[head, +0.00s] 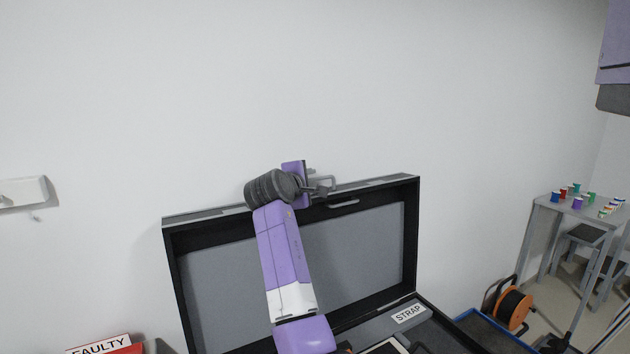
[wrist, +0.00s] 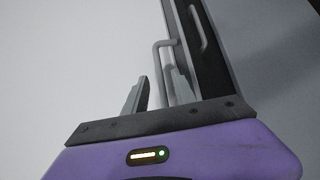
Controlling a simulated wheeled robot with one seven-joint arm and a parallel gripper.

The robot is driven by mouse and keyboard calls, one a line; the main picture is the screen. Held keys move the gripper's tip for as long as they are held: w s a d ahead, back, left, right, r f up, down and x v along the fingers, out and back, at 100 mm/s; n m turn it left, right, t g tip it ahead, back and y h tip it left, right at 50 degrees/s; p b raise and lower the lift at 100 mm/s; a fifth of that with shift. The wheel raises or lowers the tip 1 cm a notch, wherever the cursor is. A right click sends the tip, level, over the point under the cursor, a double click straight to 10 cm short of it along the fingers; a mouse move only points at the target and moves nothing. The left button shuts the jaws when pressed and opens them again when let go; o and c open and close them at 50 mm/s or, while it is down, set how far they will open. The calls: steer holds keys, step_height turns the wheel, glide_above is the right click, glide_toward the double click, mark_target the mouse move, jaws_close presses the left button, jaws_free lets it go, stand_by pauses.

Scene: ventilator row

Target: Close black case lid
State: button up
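The black case's lid (head: 415,230) stands upright and open against the white wall, its grey lining facing me. Part of the case's base (head: 400,327) shows below it, with a STRAP label. My gripper (head: 322,186) is at the lid's top edge, right of the edge's middle. In the wrist view, the two grey fingers of my gripper (wrist: 158,92) are apart. A bent grey bar (wrist: 158,66) runs up between them, beside the lid's black rim (wrist: 212,55). I cannot tell whether either finger touches the bar or rim. My arm hides part of the lid.
A red FAULTY sign (head: 100,346) is at the lower left. A blue tray (head: 490,328) and an orange cable reel (head: 514,309) are right of the case. A grey table (head: 570,208) with several coloured cups stands farther right. The wall is close behind the lid.

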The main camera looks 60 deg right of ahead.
mark_target(314, 180)
steer(key=shift+x, duration=1.9)
jaws_close()
